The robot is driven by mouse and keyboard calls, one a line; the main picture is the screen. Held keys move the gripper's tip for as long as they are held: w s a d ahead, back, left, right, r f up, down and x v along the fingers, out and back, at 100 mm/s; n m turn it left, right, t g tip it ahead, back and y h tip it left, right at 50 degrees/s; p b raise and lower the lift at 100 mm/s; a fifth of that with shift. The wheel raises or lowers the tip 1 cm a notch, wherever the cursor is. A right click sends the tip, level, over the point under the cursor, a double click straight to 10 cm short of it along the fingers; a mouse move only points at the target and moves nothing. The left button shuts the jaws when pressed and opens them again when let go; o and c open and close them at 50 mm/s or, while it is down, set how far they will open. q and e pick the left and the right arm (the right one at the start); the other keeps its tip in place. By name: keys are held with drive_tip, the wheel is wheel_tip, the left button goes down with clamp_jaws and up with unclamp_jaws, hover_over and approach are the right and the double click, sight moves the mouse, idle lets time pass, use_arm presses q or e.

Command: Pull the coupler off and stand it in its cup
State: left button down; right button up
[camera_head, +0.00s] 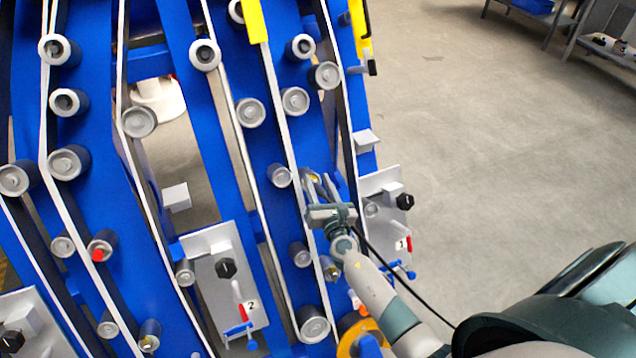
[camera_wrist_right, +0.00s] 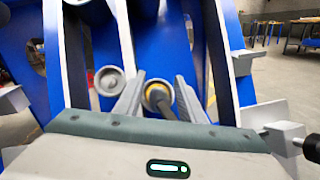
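My right gripper (camera_head: 322,185) reaches in from the lower right to the front of the blue frame, its fingers apart. In the right wrist view, the two fingers (camera_wrist_right: 159,92) stand either side of a round grey fitting (camera_wrist_right: 157,91) with a yellow ring and a dark stem towards me, probably the coupler. I see no clear grip on it; contact is hard to judge. In the head view the gripper mostly hides this fitting. I cannot pick out the cup with certainty. My left gripper is not in view.
Many grey rollers (camera_head: 295,101) stick out of the blue frame (camera_head: 270,150) with light belts between them. A grey plate marked 2 (camera_head: 215,292) and a plate marked 1 (camera_head: 383,190) carry black knobs and red levers. Open floor (camera_head: 500,150) lies to the right.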

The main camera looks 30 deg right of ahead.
sight(322, 193)
clamp_jaws()
drive_tip(key=shift+s+r, duration=0.1)
drive_tip(key=shift+s+a+r+p, duration=0.1)
drive_tip(key=shift+s+r+p, duration=0.4)
drive_tip(key=shift+s, duration=0.25)
drive_tip(key=shift+s+r+p, duration=0.35)
drive_tip(key=shift+s+p, duration=0.15)
drive_tip(key=shift+s, duration=0.2)
drive_tip(key=shift+s+a, duration=0.1)
drive_tip(key=shift+s, duration=0.05)
drive_tip(key=shift+s+a+r+b, duration=0.35)
drive_tip(key=shift+s+r+b, duration=0.2)
drive_tip(key=shift+s+r, duration=0.15)
drive_tip(key=s+a+r+n+y+b, duration=0.1)
drive_tip(key=s+a+r+b, duration=0.2)
drive_tip(key=s+a+r, duration=0.2)
drive_tip(key=s+a+r+n+y+b, duration=0.1)
drive_tip(key=s+a+r, duration=0.4)
drive_tip(key=s, duration=0.7)
drive_tip(key=y+b, duration=0.1)
drive_tip(key=b, duration=0.1)
drive_tip(key=shift+a+r+b, duration=0.2)
drive_tip(key=shift+a+b, duration=0.1)
drive_tip(key=shift+b, duration=0.1)
